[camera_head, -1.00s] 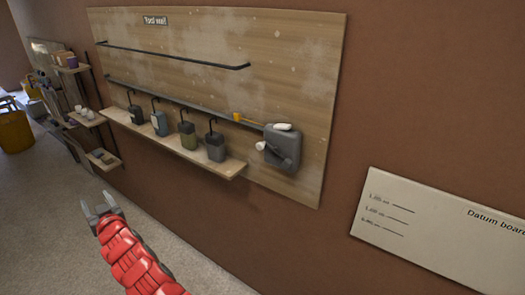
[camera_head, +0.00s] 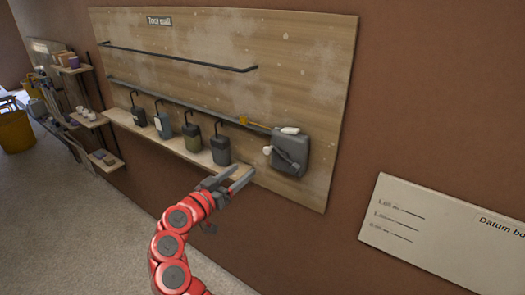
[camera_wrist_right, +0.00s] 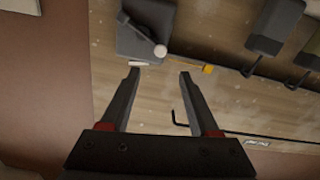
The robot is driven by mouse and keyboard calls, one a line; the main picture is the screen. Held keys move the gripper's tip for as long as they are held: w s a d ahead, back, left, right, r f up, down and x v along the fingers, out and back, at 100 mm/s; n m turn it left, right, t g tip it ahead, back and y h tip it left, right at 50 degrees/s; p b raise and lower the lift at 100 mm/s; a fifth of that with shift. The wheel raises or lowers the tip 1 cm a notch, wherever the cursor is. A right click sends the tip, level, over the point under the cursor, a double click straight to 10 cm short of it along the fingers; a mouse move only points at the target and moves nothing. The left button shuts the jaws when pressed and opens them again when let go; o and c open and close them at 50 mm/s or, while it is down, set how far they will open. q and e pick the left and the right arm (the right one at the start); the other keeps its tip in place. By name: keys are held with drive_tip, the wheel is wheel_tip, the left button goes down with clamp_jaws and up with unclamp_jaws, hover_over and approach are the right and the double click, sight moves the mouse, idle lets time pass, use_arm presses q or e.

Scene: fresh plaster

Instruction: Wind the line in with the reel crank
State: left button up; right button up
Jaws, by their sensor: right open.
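The reel is a dark grey box (camera_head: 297,150) on the right end of the wooden tool wall. Its crank arm (camera_head: 286,158) slants across the front and ends in a pale round knob (camera_head: 268,150). A thin yellow line with an orange end piece (camera_head: 243,120) runs out from the reel's upper left. In the right wrist view the reel (camera_wrist_right: 147,20) and knob (camera_wrist_right: 160,51) lie beyond the fingertips. My right gripper (camera_head: 234,180) is open and empty, left of and below the knob, apart from it; it also shows in the wrist view (camera_wrist_right: 158,78).
A wooden ledge (camera_head: 175,145) runs below the board, with several dark canisters (camera_head: 220,149) hanging above it. Two dark rails (camera_head: 185,57) cross the board. A datum board (camera_head: 440,228) hangs at right. Shelves and a yellow bin (camera_head: 15,132) stand at left.

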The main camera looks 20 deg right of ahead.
sight(266, 152)
drive_tip(key=p+x, duration=0.3)
drive_tip(key=x, duration=0.7)
drive_tip(key=shift+w+r, duration=0.1)
drive_tip(key=shift+r, duration=0.05)
drive_tip(key=shift+w+d, duration=0.25)
drive_tip(key=shift+d, duration=0.05)
drive_tip(key=shift+c, duration=0.2)
clamp_jaws()
